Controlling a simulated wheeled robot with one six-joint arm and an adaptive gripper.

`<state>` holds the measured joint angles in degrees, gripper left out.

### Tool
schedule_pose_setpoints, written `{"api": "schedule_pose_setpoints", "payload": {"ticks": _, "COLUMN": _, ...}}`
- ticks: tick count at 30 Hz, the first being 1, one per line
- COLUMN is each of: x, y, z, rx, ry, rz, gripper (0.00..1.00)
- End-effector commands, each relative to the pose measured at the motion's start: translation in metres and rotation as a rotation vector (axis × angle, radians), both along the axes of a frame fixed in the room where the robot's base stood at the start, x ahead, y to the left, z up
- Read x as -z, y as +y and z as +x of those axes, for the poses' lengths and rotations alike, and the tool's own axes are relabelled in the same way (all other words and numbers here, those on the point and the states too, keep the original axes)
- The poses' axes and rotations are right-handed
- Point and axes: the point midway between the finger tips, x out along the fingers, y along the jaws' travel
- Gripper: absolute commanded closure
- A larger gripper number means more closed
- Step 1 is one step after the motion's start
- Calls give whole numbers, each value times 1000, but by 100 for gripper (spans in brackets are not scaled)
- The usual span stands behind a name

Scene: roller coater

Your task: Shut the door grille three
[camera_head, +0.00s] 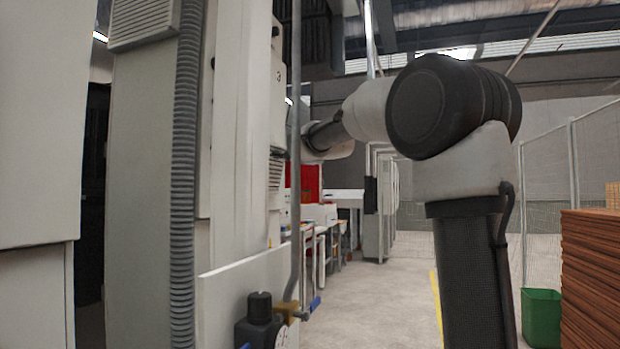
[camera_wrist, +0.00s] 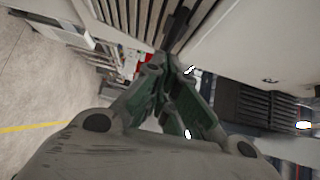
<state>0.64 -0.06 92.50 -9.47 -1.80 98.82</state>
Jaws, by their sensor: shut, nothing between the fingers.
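A narrow light panel marked "3" (camera_head: 278,78) stands on the machine's side in the head view, seen almost edge-on. A slatted grille (camera_head: 275,170) shows below it. Which of these belongs to door grille three, and how far it stands open, I cannot tell. In the wrist view my gripper (camera_wrist: 178,68) is shut and empty, its green-grey fingers together near the edge of a pale panel (camera_wrist: 245,40). I cannot tell whether they touch it. A dark slatted opening (camera_wrist: 262,105) lies to the right of the fingers. In the head view the gripper is hidden behind the machine.
A grey corrugated hose (camera_head: 183,170) and a thin vertical pipe (camera_head: 296,150) run up the machine. A black regulator (camera_head: 260,325) sits low in front. A green bin (camera_head: 541,317) and a brown stack (camera_head: 590,280) stand at right. The middle floor (camera_head: 400,285) is clear.

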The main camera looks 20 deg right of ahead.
Motion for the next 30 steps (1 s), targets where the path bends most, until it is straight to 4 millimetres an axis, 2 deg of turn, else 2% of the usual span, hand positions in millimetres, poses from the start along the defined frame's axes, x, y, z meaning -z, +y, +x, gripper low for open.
{"api": "schedule_pose_setpoints", "payload": {"ticks": 12, "x": -14, "y": 15, "z": 14, "rx": -6, "ry": 110, "rz": -109, "gripper": 100}}
{"api": "schedule_pose_setpoints", "payload": {"ticks": 30, "x": -18, "y": 20, "z": 19, "rx": -4, "ry": 150, "rz": -149, "gripper": 100}}
